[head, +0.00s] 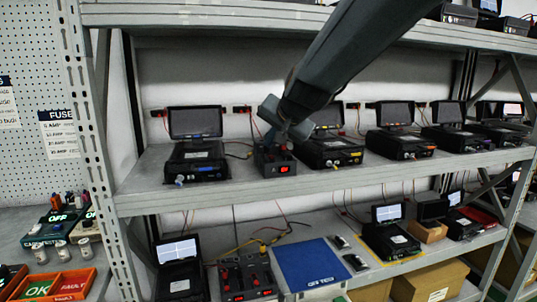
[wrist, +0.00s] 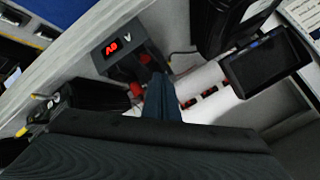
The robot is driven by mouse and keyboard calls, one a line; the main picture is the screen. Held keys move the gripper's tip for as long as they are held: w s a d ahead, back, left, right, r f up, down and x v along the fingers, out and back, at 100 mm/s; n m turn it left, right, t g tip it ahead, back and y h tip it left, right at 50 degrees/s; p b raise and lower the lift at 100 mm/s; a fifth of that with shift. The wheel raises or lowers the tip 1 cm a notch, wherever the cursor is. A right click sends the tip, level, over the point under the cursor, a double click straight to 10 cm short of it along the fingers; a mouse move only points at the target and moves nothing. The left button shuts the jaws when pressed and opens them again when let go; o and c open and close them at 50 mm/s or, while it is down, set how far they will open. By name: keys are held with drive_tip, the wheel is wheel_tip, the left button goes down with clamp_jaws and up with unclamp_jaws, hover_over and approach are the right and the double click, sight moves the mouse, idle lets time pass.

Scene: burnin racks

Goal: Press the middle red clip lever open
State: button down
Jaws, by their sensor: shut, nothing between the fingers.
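A small dark test box (head: 283,168) with a red lit display stands on the middle shelf, between black units. In the wrist view the same box (wrist: 130,65) shows its display and red clip levers (wrist: 145,58) on its top side. My gripper (head: 271,138) is directly above the box in the head view. In the wrist view my gripper (wrist: 160,78) is shut and empty, its fingertips right by the red levers. Fingers and arm cover part of the levers; I cannot tell which is the middle one or whether the fingertips touch it.
A black unit with a screen (head: 197,150) stands left of the box and another (head: 330,150) stands close on its right. A second box with red levers (head: 246,275) is on the lower shelf beside a blue mat (head: 308,264). Thin cables run behind.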

sight(271, 157)
drive_tip(key=shift+f, duration=0.1)
idle(0.7)
drive_tip(key=shift+f+b, duration=0.35)
drive_tip(key=shift+b, duration=0.05)
drive_tip(key=shift+f+b, duration=0.45)
drive_tip(key=shift+f, duration=0.35)
idle(0.7)
drive_tip(key=shift+r, duration=0.15)
drive_tip(key=shift+s+a+r+p, duration=0.1)
drive_tip(key=shift+a+r+p, duration=0.05)
drive_tip(key=shift+r+p, duration=0.6)
drive_tip(key=shift+r, duration=0.2)
drive_tip(key=r+p, duration=0.4)
drive_tip(key=r, duration=0.1)
drive_tip(key=shift+s+r, duration=0.1)
drive_tip(key=shift+s, duration=0.15)
